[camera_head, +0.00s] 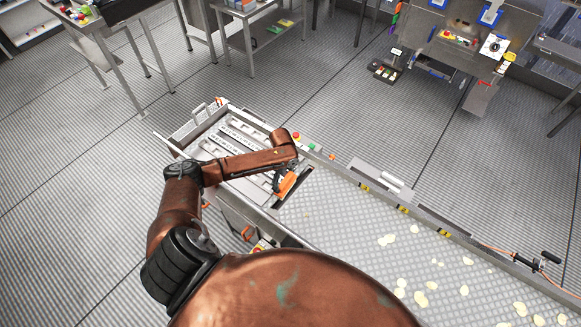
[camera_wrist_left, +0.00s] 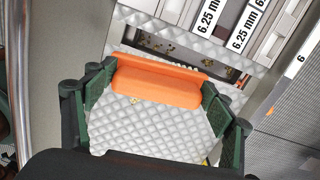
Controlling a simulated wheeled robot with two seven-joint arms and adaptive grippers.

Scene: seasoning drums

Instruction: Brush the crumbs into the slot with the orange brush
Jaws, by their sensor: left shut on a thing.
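A small crumb (camera_wrist_left: 134,100) sits on the quilted metal surface on the gripper's side of the brush. My right gripper is out of view.
Several pale chips (camera_head: 420,298) lie on the textured belt (camera_head: 335,215) to the right. Panels labelled 6.25 mm (camera_wrist_left: 207,18) stand beyond the slot. A rail with yellow labels (camera_head: 404,209) borders the belt. Work tables (camera_head: 255,20) stand far behind.

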